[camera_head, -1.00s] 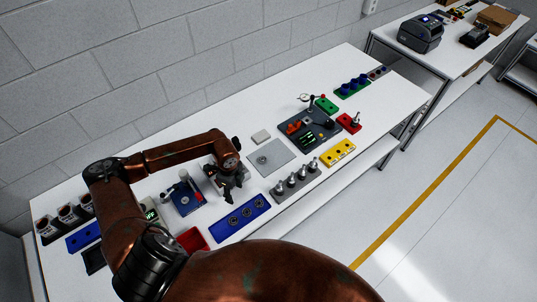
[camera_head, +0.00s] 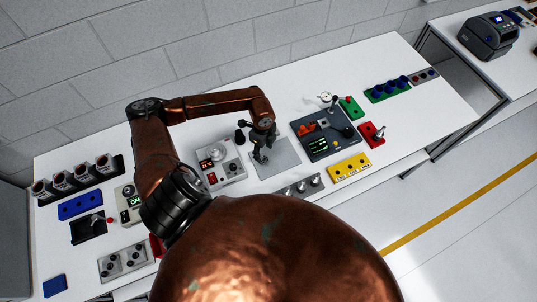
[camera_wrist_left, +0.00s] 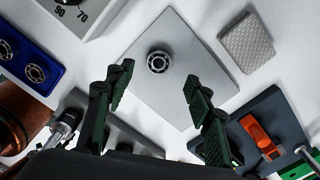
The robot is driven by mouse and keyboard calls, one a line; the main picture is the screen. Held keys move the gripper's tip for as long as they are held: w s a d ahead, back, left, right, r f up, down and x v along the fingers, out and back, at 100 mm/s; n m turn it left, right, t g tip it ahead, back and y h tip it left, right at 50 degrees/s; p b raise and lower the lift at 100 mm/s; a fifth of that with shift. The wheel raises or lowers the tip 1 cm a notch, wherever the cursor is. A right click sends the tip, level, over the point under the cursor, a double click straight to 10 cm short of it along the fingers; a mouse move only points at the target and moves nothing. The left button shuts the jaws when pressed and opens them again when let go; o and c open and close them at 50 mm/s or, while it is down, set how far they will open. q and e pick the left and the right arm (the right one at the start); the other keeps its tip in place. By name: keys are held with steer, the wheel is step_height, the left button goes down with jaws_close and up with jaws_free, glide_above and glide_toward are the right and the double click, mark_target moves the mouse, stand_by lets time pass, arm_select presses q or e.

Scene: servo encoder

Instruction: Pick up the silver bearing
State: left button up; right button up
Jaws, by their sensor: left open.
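The silver bearing (camera_wrist_left: 158,62), a small ring with a dark centre, lies flat on a square grey plate (camera_wrist_left: 175,35) in the left wrist view. In the head view the plate (camera_head: 285,158) shows, but I cannot make out the bearing, probably behind my gripper. My left gripper (camera_head: 262,157) points down over the left part of the plate. In the wrist view its open, empty fingers (camera_wrist_left: 159,80) stand to either side of the bearing, apart from it. The bearing appears slightly beyond the line between the fingertips. My right gripper is not in view.
A blue holder (camera_wrist_left: 22,68) with other bearings is left in the wrist view. A grey dial device (camera_head: 228,172) stands left of the plate. A dark tray (camera_head: 340,150) with orange parts stands right. A light textured block (camera_wrist_left: 246,42) lies beside the plate.

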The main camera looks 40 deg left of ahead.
mark_target(264, 161)
arm_select(q)
steer(key=shift+s+f+p, duration=0.3)
steer(key=shift+s+f, duration=0.25)
steer(key=shift+f, duration=0.1)
steer(key=f, duration=0.1)
steer(key=w+f+p, duration=0.1)
steer(key=shift+d+f, duration=0.2)
steer(key=shift+f, duration=0.15)
step_height(264, 161, down, 2)
steer(key=shift+s+a+f, duration=0.1)
steer(key=shift+c, duration=0.7)
steer(key=c, duration=1.1)
steer(key=shift+c, duration=0.2)
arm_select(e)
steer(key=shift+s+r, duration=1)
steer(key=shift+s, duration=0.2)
